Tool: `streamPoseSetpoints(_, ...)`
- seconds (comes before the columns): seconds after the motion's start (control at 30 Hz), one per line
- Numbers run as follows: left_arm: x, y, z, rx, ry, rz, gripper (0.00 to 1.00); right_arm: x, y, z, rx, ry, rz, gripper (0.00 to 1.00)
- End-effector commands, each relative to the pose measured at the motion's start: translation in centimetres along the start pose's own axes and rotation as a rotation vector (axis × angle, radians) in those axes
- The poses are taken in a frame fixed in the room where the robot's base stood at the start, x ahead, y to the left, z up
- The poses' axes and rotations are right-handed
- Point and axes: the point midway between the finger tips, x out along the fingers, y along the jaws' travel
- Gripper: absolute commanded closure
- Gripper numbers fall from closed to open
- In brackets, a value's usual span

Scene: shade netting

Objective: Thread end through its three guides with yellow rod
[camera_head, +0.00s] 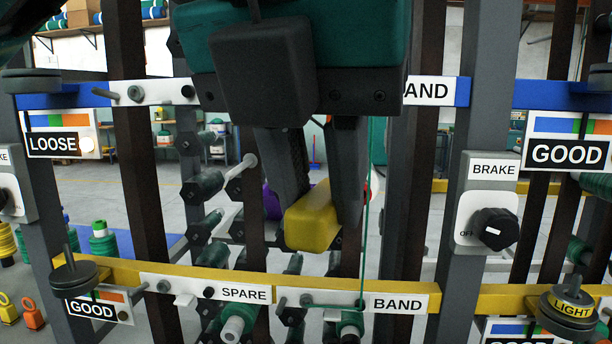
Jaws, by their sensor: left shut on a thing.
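My left gripper (318,205) comes down over the middle of the view. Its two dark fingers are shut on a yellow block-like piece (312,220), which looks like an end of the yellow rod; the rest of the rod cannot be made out. A thin green thread (368,210) runs almost straight down just right of the fingers to the lower BAND plate (385,302) on the yellow rail. I cannot tell whether thread and rod touch. The gripper body hides most of the upper BAND plate (430,91). The thread's end and the three guides cannot be told clearly. My right gripper is not in view.
A blue rail (66,98) crosses above and a yellow rail (465,299) below, between grey posts. A SPARE plate (240,291) sits left of the lower BAND plate. A BRAKE knob (495,229) sticks out at right, above a LIGHT weight (570,305). Several bobbins (203,187) stand behind.

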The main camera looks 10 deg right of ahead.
Motion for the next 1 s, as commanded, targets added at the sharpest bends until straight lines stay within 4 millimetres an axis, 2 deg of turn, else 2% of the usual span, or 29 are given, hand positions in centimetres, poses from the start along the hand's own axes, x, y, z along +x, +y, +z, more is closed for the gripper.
streamPoseSetpoints(0.03, -1.9, 0.8, 0.6, -0.003, -0.004, 0.001, 1.00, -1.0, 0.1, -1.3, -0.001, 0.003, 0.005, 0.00)
streamPoseSetpoints(0.1, -3.4, 1.8, 0.8, -0.004, -0.004, 0.001, 1.00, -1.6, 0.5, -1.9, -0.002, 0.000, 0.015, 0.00)
streamPoseSetpoints(0.3, -6.7, 4.3, 1.1, -0.002, -0.003, 0.002, 1.00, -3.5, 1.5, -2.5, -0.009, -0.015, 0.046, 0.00)
streamPoseSetpoints(0.4, -7.7, 5.1, 1.0, -0.002, -0.001, 0.001, 1.00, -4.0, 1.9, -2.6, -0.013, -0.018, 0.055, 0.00)
streamPoseSetpoints(0.6, -8.2, 5.8, 0.8, 0.001, 0.001, 0.001, 1.00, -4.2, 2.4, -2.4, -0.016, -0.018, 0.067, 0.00)
streamPoseSetpoints(1.0, -8.1, 5.7, 0.7, 0.002, 0.000, 0.000, 1.00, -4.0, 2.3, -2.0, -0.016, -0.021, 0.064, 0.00)
